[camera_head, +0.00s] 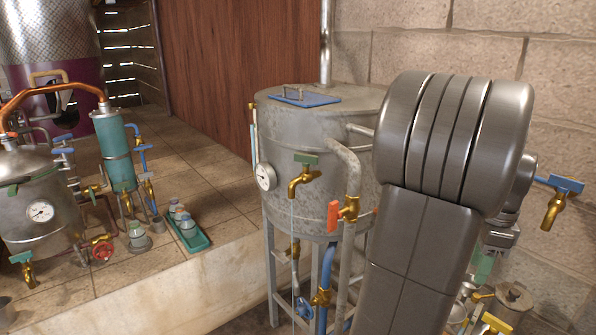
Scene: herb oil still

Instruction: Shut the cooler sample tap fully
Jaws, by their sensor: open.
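A grey metal tank (300,130) on legs stands in the middle. On its front is a brass tap (302,181) with a green handle (306,159) lying crosswise. A thin pale line, like a trickle, runs down below its spout. This looks like the cooler sample tap, but no label shows. My gripper (500,238) is partly visible at the right, behind my large grey arm, well apart from this tap. It is open; its fingertips are mostly hidden, and I see nothing held.
An orange-handled valve (345,211) and pipe stand right of the tap, close to my arm. A round gauge (265,176) is to its left. A blue-handled tap (558,198) juts from the right wall. A teal tray (188,232) with jars sits on the tiled ledge (165,285).

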